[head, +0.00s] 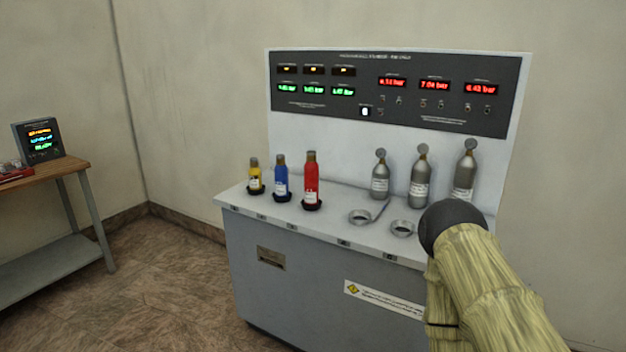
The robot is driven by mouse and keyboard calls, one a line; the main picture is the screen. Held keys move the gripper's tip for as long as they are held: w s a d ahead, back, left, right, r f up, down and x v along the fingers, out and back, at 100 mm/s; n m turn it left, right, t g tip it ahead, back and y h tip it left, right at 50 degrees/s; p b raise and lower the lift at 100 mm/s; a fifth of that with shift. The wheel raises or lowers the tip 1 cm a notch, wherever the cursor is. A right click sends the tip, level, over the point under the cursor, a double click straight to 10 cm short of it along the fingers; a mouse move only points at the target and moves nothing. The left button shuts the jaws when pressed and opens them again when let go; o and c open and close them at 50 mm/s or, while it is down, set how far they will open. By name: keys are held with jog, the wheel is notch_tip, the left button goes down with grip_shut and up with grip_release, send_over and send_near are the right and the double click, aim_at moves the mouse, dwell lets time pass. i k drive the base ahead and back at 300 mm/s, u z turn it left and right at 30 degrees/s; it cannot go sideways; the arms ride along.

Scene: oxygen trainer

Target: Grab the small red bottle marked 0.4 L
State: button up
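My arm, in a beige sleeve with a dark rounded end, reaches in from the lower right. The fingers of my gripper do not show. The arm is right of the red bottle and apart from it.
Three grey cylinders (420,180) with gauges stand on the right of the cabinet top (335,220). Two metal rings (360,217) lie in front of them. A display panel (400,93) rises behind. A wooden-topped table (45,171) is at the left, with open floor between.

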aim_at(311, 166)
jog(key=z, duration=0.15)
jog(key=k, duration=0.3)
jog(key=u, duration=0.95)
jog(key=i, duration=1)
jog(key=z, duration=0.45)
jog(key=i, duration=1.05)
jog(key=z, duration=0.75)
